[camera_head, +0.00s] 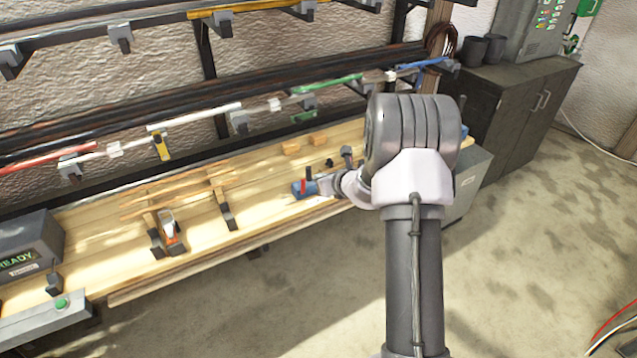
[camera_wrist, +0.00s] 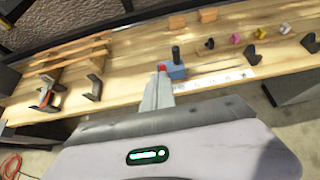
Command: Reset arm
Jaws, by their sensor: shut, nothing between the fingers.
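My arm reaches over the wooden workbench (camera_head: 270,205). My gripper (camera_head: 322,186) is partly hidden by my wrist in the head view. In the wrist view my gripper (camera_wrist: 160,82) shows as narrow grey fingers, shut and empty, pointing toward the back of the bench. A small blue block (camera_head: 299,189) with a red part and a dark upright post sits just beyond the fingertips; the blue block also shows in the wrist view (camera_wrist: 176,72). I cannot tell whether the fingers touch it.
Thin wooden laths (camera_head: 180,190) rest at the left, by dark brackets (camera_head: 227,216) and an orange-and-grey tool (camera_head: 171,232). Small wooden blocks (camera_head: 291,147) lie behind. A rack rail (camera_head: 130,147) runs above the bench. Dark cabinets (camera_head: 515,110) stand right; the floor (camera_head: 520,260) is open.

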